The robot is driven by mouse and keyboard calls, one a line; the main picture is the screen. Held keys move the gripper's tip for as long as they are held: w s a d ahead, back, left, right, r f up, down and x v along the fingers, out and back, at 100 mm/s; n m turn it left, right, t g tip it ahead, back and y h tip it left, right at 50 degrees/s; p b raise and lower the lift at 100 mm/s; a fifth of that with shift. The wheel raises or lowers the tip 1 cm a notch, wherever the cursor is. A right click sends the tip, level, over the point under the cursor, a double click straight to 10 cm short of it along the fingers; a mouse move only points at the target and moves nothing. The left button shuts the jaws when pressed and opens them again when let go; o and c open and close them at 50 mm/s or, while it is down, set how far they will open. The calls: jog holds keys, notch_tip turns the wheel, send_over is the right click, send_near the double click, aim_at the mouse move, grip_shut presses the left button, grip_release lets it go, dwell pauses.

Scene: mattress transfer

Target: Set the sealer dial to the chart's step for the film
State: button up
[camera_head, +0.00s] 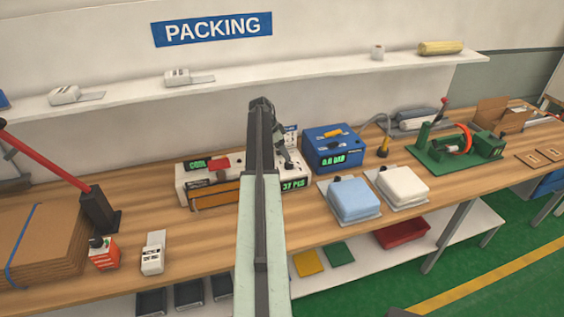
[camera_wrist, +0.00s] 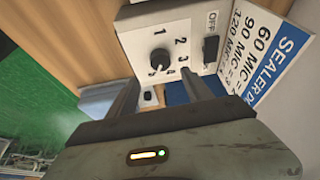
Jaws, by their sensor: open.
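The sealer (camera_head: 200,192) is a long pale box on the bench, with a green "COOL" display, partly hidden by my arm. In the wrist view its dial (camera_wrist: 160,60) is a round black knob on a white panel with printed step numbers. I cannot tell which number its mark points at. A black switch (camera_wrist: 210,49) labelled OFF sits beside it.
A blue box with a green display (camera_head: 335,148) and two pads, blue (camera_head: 354,200) and white (camera_head: 402,186), stand right of my arm. A shelf (camera_head: 270,74) runs above the bench. The bench front has bare patches.

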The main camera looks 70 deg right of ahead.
aim_at(288, 163)
jog(key=b+x, duration=0.4)
jog(key=w+b+x, duration=0.1)
jog(key=b+x, duration=0.1)
jog(key=shift+s+f, duration=0.2)
jog(key=shift+f, duration=0.35)
jog(key=shift+s+d+f+b, duration=0.1)
jog(key=shift+s+f+b, duration=0.05)
jog(key=shift+f+b, duration=0.25)
jog(key=shift+r, duration=0.1)
grip_shut()
